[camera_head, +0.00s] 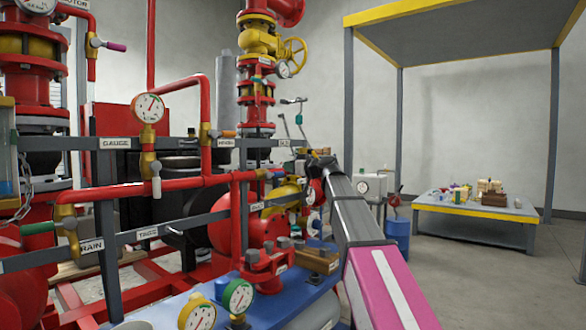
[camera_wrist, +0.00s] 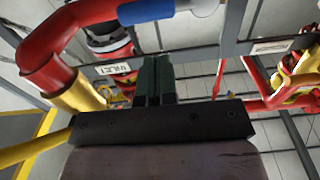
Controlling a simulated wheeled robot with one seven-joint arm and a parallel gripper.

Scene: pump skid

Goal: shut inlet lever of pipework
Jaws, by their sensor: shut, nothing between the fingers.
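My gripper (camera_head: 318,158) is at the pipework's right side in the head view, reaching in past the grey rails. In the wrist view its two dark fingers (camera_wrist: 154,78) are together with nothing between them. A plate that seems to read INLET (camera_wrist: 115,68), upside down, is on a rail just left of the fingers. A blue grip (camera_wrist: 150,10) lies across the top of the wrist view, just beyond the fingertips and apparently apart from them. It looks like a lever handle; whether it is the inlet lever I cannot tell. In the head view my gripper hides this area.
A red pipe (camera_wrist: 45,60) with a yellow fitting (camera_wrist: 75,100) is close on the left in the wrist view. Gauges (camera_head: 148,108), red pipes and a yellow handwheel (camera_head: 294,55) crowd the skid. A low table (camera_head: 470,212) stands right; the floor before it is clear.

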